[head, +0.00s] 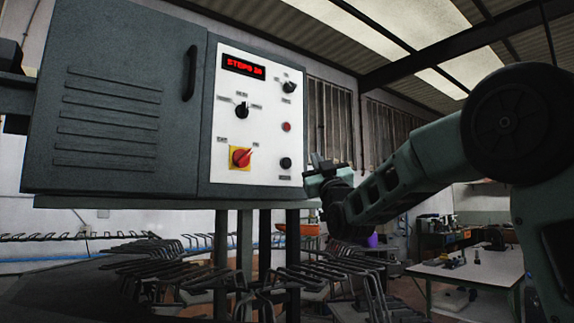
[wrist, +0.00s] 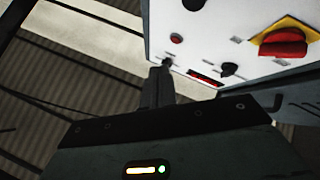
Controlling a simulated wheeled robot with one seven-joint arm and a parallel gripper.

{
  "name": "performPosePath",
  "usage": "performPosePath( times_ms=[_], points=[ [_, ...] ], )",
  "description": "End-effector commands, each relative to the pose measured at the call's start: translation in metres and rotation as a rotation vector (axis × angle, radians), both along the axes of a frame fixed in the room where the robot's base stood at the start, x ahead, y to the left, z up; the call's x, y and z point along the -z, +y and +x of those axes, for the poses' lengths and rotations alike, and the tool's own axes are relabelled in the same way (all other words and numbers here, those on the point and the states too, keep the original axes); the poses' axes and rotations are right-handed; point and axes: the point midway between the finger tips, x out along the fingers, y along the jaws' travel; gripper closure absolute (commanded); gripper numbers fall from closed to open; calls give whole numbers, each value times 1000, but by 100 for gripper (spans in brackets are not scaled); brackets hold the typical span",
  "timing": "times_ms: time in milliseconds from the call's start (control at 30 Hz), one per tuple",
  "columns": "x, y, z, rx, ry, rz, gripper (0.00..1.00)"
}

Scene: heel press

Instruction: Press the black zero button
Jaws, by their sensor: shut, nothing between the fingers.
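The black zero button (head: 286,162) is the lower round button near the right edge of the white panel, with a small label below it that I cannot read. In the wrist view a dark round button (wrist: 193,4) at the top edge, partly cut off, seems to be the same one. My gripper (head: 318,159) is just right of the panel edge in the head view, apart from the button. In the wrist view its shut, empty fingers (wrist: 158,70) overlap the panel's edge near a dark knob; depth is unclear.
The panel also has a red button (head: 286,127), a red-and-yellow rotary switch (head: 240,157), a selector (head: 242,110), an upper knob (head: 289,87) and a red-lettered display (head: 244,66). A grey cabinet door (head: 115,100) is left. Dark metal frames (head: 330,270) lie below.

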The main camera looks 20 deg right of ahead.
Motion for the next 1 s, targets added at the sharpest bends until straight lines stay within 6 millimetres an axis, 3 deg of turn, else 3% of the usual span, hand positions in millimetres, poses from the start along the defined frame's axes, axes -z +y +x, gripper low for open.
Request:
performPosePath(
  times_ms=[167,700,1000],
  points=[
    [-2,2,9,-1,3,-1,100],
    [0,15,75,-1,0,-1,100],
    [0,17,86,-1,0,1,100]
  ],
)
